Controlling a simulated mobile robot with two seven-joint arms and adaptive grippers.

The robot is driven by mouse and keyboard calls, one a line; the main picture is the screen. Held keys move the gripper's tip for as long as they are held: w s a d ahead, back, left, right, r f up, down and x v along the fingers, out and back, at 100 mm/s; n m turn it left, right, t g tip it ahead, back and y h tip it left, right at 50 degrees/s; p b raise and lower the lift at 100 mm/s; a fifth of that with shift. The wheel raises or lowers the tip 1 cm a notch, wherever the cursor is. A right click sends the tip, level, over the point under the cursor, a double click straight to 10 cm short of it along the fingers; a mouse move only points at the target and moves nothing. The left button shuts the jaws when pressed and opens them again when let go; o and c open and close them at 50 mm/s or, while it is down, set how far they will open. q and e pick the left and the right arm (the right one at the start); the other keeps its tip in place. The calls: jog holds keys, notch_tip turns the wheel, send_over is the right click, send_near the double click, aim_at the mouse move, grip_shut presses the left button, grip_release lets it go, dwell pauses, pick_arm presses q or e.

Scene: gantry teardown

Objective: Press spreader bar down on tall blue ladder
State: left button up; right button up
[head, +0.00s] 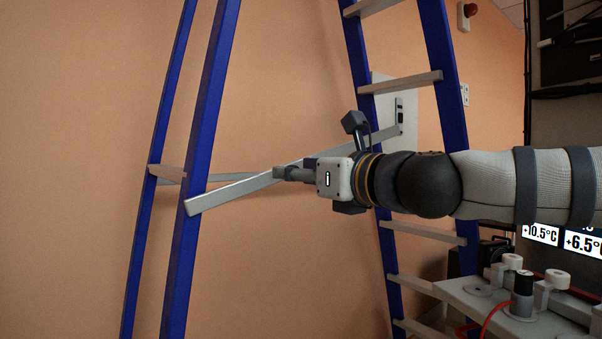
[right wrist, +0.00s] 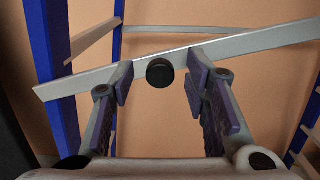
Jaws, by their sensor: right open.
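The tall blue ladder (head: 208,110) stands open, with blue rails and grey rungs. Its grey spreader bar (head: 236,191) slopes up from the left rail toward the right, behind my right gripper. A second, thinner bar (head: 232,177) shows behind it. My right gripper (head: 281,173) comes in from the right, at the middle of the bar. In the right wrist view, my right gripper (right wrist: 158,88) is open, its fingers apart in front of the spreader bar (right wrist: 226,47). A round black knob (right wrist: 160,72) lies between the fingertips. Whether the fingers touch the bar I cannot tell. My left gripper is not in view.
A grey bench (head: 535,315) with white and black fittings and a red cable stands at the lower right. A temperature display (head: 560,238) is behind it. An orange wall (head: 60,170) is behind the ladder. The left side looks free.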

grip_shut()
jog(key=f+m+b, duration=0.1)
jog(key=f+m, duration=0.1)
jog(key=f, duration=0.1)
jog(key=f+m+b, duration=0.1)
jog(key=shift+w+d+f+b, duration=0.15)
jog(key=shift+d+f+b, duration=0.1)
jog(key=shift+f+b, duration=0.1)
jog(key=shift+c, duration=0.2)
grip_release()
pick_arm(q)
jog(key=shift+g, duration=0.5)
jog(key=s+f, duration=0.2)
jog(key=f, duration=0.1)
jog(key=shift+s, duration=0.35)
pick_arm(e)
jog(key=shift+o, duration=0.2)
jog(key=shift+r, duration=0.1)
jog(key=shift+d, duration=0.1)
